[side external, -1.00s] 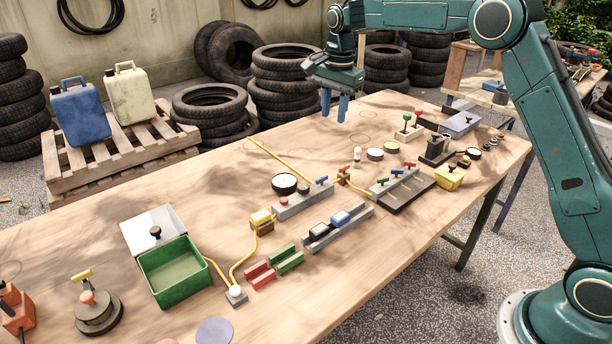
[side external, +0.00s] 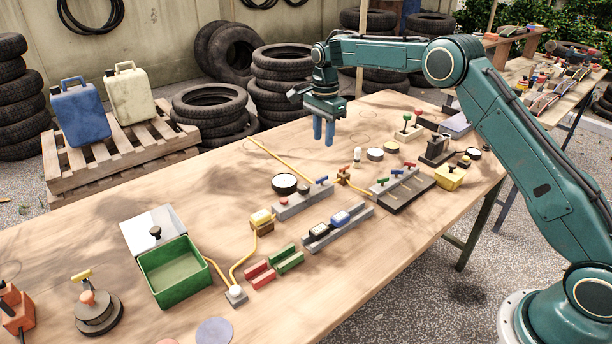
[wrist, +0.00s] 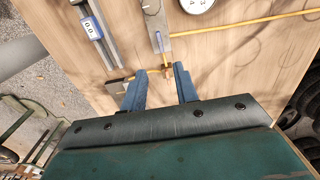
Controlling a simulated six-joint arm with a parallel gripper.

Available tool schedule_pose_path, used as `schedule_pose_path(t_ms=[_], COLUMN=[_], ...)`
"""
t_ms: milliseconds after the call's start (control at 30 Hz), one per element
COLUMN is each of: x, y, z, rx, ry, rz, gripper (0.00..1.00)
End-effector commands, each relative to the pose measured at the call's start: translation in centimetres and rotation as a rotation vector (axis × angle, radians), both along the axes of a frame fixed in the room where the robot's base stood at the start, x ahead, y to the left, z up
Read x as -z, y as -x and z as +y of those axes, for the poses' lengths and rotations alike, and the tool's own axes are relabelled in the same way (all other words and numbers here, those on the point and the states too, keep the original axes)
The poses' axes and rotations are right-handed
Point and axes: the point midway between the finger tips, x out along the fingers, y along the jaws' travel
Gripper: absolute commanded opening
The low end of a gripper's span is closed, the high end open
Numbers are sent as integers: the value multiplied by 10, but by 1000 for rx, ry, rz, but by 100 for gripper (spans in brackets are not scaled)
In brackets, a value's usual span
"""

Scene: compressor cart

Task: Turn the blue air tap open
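A small blue tap lever (side external: 321,180) sits on the right end of a grey block (side external: 303,201) that also carries a round gauge and a red button. In the wrist view the blue lever (wrist: 159,41) shows ahead of my fingertips, lying along its block. My gripper (side external: 323,141) points down above the table, behind and clear of the tap. In the wrist view my gripper (wrist: 159,72) has its two blue fingers apart with nothing held between them. Another rail (side external: 393,184) to the right carries several small coloured levers; some are hard to make out.
A yellow hose (side external: 285,161) runs to a brass fitting (side external: 343,176) beside the tap block. A rail with blue and black parts (side external: 337,228) lies in front. The back left of the table is clear.

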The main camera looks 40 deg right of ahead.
Motion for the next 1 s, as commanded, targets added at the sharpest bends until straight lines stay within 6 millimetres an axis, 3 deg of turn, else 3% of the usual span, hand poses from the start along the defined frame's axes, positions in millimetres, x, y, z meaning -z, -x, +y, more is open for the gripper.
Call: schedule_pose_path(t_ms=[700,1000], x=[102,123], y=[1,0], z=[0,0], rx=[-1,-1], ry=[0,0], rz=[2,-1], gripper=[30,30])
